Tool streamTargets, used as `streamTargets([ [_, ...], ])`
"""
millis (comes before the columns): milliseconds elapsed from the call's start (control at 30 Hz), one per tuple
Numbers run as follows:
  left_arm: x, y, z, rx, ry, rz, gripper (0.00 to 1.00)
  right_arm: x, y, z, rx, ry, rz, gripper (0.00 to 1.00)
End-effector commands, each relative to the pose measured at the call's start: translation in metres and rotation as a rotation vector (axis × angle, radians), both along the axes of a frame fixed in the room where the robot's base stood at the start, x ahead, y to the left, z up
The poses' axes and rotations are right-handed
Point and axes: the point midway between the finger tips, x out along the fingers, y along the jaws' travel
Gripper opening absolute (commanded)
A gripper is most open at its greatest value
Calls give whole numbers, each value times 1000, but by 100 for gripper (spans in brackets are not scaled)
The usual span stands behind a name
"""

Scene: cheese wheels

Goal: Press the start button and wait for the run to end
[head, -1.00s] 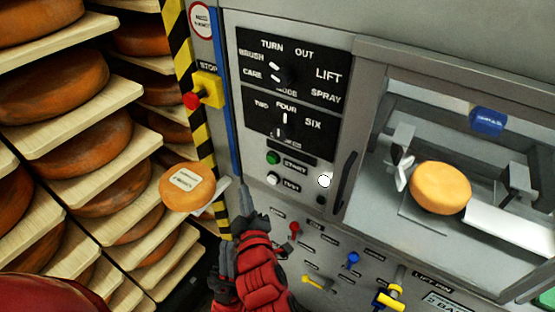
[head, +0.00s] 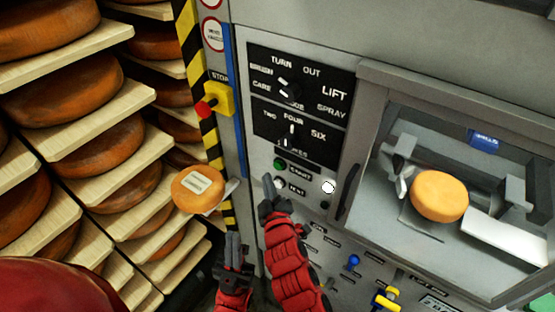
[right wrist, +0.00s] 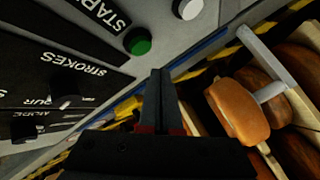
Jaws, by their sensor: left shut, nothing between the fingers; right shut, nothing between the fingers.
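The green button also shows in the right wrist view (right wrist: 138,41), just ahead of the fingertips and a little to the left. My right gripper (head: 268,182) is shut and empty, just below and left of the buttons in the head view; no contact with the green button shows. My left gripper (head: 233,240) is shut and empty, lower and further left. A cheese wheel (head: 440,195) sits behind the machine's window.
A red stop button (head: 204,108) on a yellow box is at the panel's left. Two knobs (head: 290,90) are above the start button. A round white light (head: 328,187) is right of the buttons. Shelves of cheese wheels (head: 75,95) fill the left side.

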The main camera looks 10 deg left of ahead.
Motion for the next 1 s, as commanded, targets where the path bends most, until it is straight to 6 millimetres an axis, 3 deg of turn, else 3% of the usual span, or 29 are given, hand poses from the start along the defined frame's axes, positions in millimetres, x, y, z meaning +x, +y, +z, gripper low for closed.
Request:
streamTargets([
  [300, 0, 0, 7, 0, 0, 0, 0, 17, -8, -1, -1, 1, -2, 0],
  [1000, 0, 0, 7, 0, 0, 0, 0, 18, -7, -1, 0, 1, -1, 0],
])
